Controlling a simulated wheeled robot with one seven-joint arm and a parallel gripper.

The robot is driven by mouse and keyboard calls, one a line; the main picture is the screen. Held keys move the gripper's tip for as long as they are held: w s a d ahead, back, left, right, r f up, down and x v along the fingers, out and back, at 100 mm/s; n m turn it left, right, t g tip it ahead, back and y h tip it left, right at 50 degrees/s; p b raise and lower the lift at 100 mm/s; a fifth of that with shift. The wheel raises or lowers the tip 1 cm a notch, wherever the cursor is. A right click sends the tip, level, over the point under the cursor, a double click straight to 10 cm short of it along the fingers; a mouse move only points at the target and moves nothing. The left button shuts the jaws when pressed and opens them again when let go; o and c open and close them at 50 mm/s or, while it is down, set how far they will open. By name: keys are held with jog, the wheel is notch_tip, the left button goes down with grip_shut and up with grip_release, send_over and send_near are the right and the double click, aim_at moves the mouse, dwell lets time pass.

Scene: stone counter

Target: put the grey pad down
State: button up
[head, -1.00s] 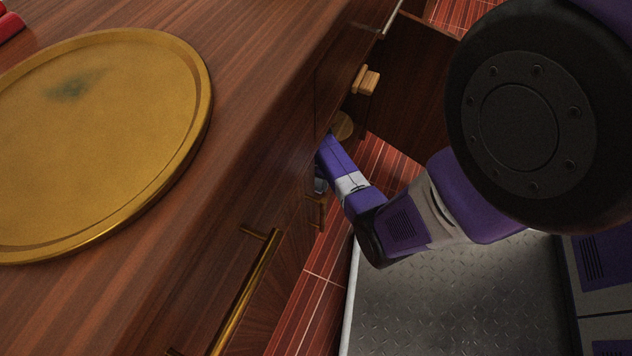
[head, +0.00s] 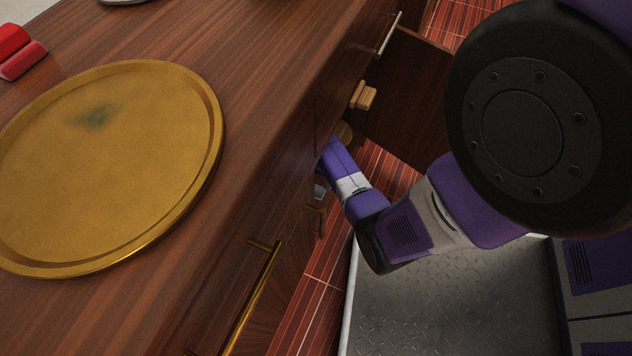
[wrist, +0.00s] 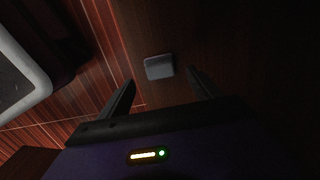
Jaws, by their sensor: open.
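The grey pad (wrist: 159,66) is a small rounded block in the wrist view. It lies on a dark wooden surface, just beyond and between my fingertips, and seems apart from both fingers. My gripper (wrist: 160,88) is open, with one dark finger on each side and nothing gripped. In the head view my arm reaches down to the open cabinet front below the counter.
A round golden tray (head: 212,150) lies on the wooden counter (head: 262,95), with red blocks (head: 22,62) behind it. An open cabinet door (head: 410,95) stands beyond my arm. A brass handle (head: 250,300) juts from the front. Red tiled floor (head: 325,265) lies below.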

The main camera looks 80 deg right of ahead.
aim_at(317, 188)
notch_tip(317, 188, up, 6)
jog(key=p, duration=0.2)
jog(key=shift+s, duration=0.15)
dwell(0.5)
